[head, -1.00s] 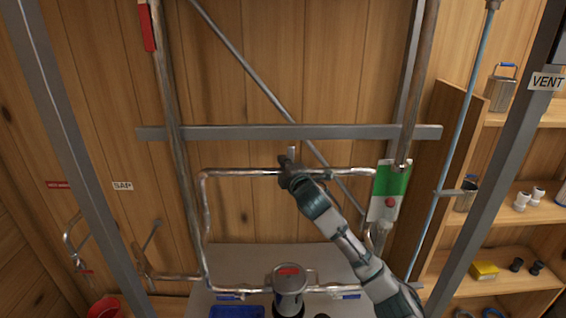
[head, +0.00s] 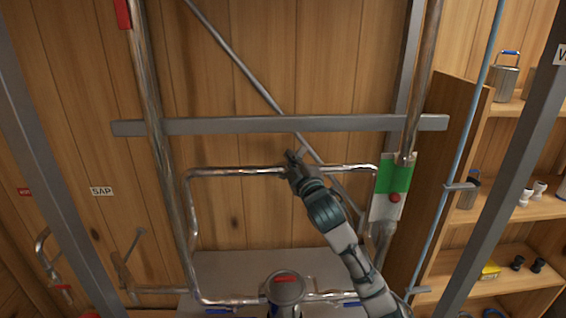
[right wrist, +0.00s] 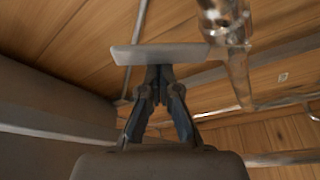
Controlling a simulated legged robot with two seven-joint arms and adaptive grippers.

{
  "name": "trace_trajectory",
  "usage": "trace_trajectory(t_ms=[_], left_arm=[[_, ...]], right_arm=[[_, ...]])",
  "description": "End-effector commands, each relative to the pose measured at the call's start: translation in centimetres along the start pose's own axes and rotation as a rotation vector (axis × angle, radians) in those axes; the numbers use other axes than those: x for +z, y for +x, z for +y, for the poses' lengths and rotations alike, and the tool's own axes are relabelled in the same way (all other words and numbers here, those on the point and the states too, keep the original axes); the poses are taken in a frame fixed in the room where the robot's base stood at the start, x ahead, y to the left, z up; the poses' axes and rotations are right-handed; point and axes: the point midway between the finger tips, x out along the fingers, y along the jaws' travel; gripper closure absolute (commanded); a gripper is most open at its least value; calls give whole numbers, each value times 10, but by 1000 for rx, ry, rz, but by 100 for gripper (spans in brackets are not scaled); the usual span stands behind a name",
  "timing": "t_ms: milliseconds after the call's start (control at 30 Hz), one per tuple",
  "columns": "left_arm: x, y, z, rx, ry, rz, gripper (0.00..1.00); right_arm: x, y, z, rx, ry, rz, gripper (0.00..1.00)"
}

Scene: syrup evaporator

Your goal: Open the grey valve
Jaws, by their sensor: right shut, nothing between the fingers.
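The grey valve's handle is a flat light-grey bar (right wrist: 160,54) in the right wrist view, right in front of my right gripper's fingertips (right wrist: 159,72). The fingers are shut with nothing between them. They look close to or touching the bar; I cannot tell which. In the head view my right gripper (head: 291,158) is at the upper horizontal pipe (head: 235,172), near its middle. A small light-grey part of the handle (head: 304,150) shows beside the fingertips, and the gripper hides the valve's body. My left gripper is not in view.
A grey crossbar (head: 220,125) runs just above the pipe, with a diagonal brace (head: 235,55) behind. A green and white panel with a red button (head: 395,198) is to the right. Shelves (head: 520,205) stand at far right.

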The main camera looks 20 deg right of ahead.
Motion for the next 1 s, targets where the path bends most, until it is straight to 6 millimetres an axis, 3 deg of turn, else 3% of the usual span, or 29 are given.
trace_trajectory(t_ms=[600,1000], left_arm=[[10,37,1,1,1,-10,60],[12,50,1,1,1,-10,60]], right_arm=[[42,-13,-6,188,549,0,100],[59,-19,-13,283,814,-1,100]])
